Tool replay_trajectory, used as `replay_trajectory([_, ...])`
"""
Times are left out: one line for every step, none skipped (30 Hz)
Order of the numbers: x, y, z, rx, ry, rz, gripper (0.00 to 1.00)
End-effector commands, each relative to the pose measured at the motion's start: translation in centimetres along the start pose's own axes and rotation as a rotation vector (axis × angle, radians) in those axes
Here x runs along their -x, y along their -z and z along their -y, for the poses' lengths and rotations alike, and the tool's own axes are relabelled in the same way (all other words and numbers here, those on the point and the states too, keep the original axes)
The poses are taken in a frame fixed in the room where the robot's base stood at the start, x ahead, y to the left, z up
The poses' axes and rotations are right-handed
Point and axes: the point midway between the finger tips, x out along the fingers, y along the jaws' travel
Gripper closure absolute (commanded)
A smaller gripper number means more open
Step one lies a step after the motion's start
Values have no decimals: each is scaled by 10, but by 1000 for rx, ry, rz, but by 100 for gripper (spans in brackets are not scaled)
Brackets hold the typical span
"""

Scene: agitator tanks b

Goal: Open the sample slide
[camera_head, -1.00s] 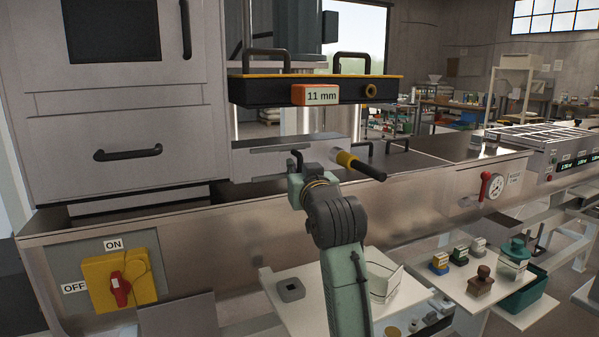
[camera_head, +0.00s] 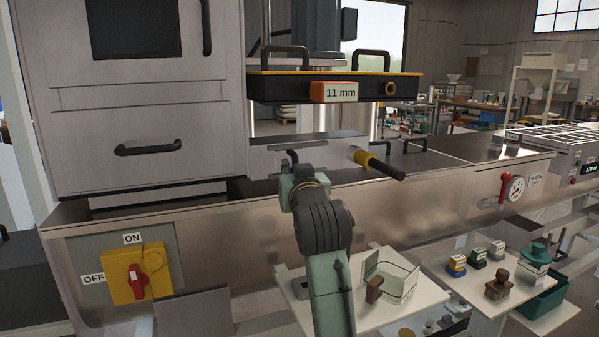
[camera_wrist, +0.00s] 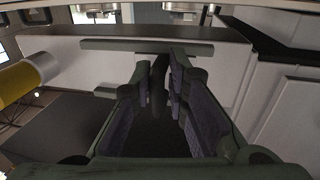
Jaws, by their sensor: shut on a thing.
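A pale grey front panel (camera_head: 334,150) with a dark slot-like strip (camera_head: 312,146) sits under the machine's black-and-yellow plate. I take this to be where the sample slide is, but no label shows. My gripper (camera_head: 291,160) is at the panel's left part, in front of the strip. In the wrist view, my gripper (camera_wrist: 160,90) has its fingers closed around a dark upright bar (camera_wrist: 158,92) below a dark horizontal strip (camera_wrist: 140,46). The fingers hide most of the bar.
A black lever with a yellow collar (camera_head: 379,164) sticks out right of my gripper; it is close at left in the wrist view (camera_wrist: 22,78). The plate marked 11 mm (camera_head: 341,92) hangs above. A red-and-yellow switch (camera_head: 138,278) is lower left. A white shelf (camera_head: 385,316) lies below.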

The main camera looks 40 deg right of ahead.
Motion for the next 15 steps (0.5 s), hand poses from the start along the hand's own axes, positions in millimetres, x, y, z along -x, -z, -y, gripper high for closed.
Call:
replay_trajectory([1, -2, -3, 0, -5, 4, 100])
replay_trajectory([1, -2, -3, 0, -5, 4, 84])
replay_trajectory([1, -2, -3, 0, -5, 4, 82])
replay_trajectory([1, -2, -2, 0, -5, 4, 80])
replay_trajectory([0, -2, -2, 0, -5, 3, 78])
replay_trajectory([0, -1, -2, 0, -4, 3, 75])
replay_trajectory([0, -1, -2, 0, -4, 3, 73])
replay_trajectory([0, -1, -2, 0, -3, 3, 71])
replay_trajectory([0, -1, -2, 0, -3, 3, 68])
replay_trajectory([0, -1, -2, 0, -3, 3, 68])
replay_trajectory([0, -1, -1, 0, -3, 2, 68])
replay_trajectory([0, -1, -1, 0, -2, 2, 68])
replay_trajectory([0, -1, -1, 1, -2, 2, 68])
replay_trajectory([0, -1, -1, 1, -2, 2, 68])
replay_trajectory([0, -1, -1, 1, -2, 2, 68])
